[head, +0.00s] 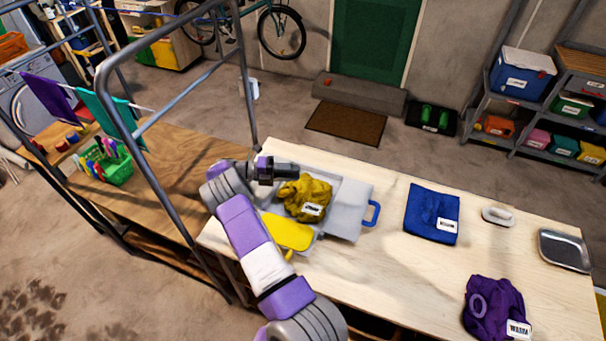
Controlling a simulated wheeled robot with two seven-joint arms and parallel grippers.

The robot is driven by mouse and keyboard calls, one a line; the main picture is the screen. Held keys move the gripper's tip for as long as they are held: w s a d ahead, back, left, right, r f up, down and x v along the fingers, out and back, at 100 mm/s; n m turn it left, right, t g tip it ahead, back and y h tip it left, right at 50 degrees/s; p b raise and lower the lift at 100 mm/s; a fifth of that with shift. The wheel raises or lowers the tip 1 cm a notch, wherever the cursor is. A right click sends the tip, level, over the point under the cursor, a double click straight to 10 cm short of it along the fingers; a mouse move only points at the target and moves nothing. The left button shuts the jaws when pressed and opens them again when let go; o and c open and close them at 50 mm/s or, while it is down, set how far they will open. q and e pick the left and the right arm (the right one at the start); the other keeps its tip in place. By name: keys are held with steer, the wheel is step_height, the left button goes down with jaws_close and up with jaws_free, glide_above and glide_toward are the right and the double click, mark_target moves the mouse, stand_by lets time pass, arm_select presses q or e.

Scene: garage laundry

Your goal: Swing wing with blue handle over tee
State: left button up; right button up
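A grey folding board lies on the pale table. Its grey wing with the blue handle (350,212) lies flat on the right side, the blue handle pointing right. A crumpled mustard-yellow tee (305,194) with a white label lies on the board's middle, left of that wing. A yellow panel (287,232) is at the board's front. My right gripper (290,171) is at the board's back left, close behind the tee; I cannot tell whether its fingers are open or touching anything. My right arm hides the board's left part. My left gripper is not in view.
A folded blue cloth (432,213), a white brush-like object (498,216), a metal tray (564,250) and a purple garment (493,308) lie to the right. A grey metal frame (176,98) rises at left. Bare tabletop lies between wing and blue cloth.

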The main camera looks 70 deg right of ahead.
steer(key=shift+w+a, duration=0.15)
steer(key=shift+w, duration=0.15)
steer(key=shift+r, duration=0.1)
